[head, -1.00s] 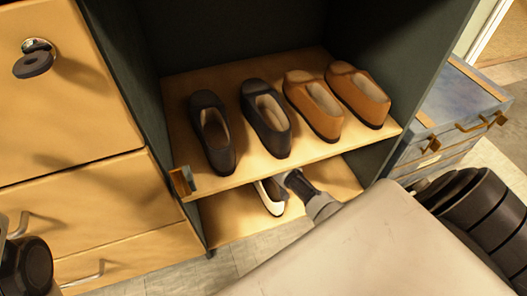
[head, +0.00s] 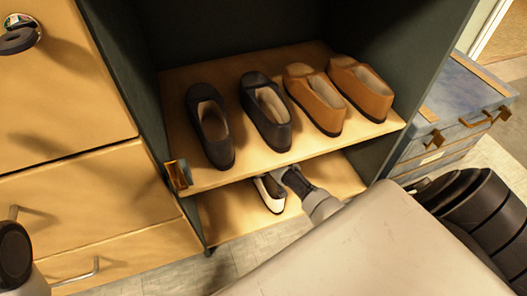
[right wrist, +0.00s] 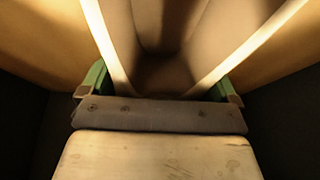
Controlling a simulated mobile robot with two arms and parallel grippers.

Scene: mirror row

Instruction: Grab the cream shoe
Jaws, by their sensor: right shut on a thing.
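The cream shoe (head: 273,204) is on the lower shelf of the open cabinet, under the upper shelf, which hides part of it. My right gripper (head: 283,176) reaches in from the front right and is shut on the shoe. In the right wrist view, the shoe's two pale rim edges (right wrist: 106,45) run between the green-lined fingers of the gripper (right wrist: 162,88). Whether the shoe is clear of the lower shelf cannot be told. The fingers of my left gripper do not show.
The upper shelf (head: 237,181) is close above the gripper and holds two dark shoes (head: 209,127) and two tan shoes (head: 314,98). Drawers with handles (head: 81,273) stand left. A blue chest (head: 462,105) stands right of the cabinet.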

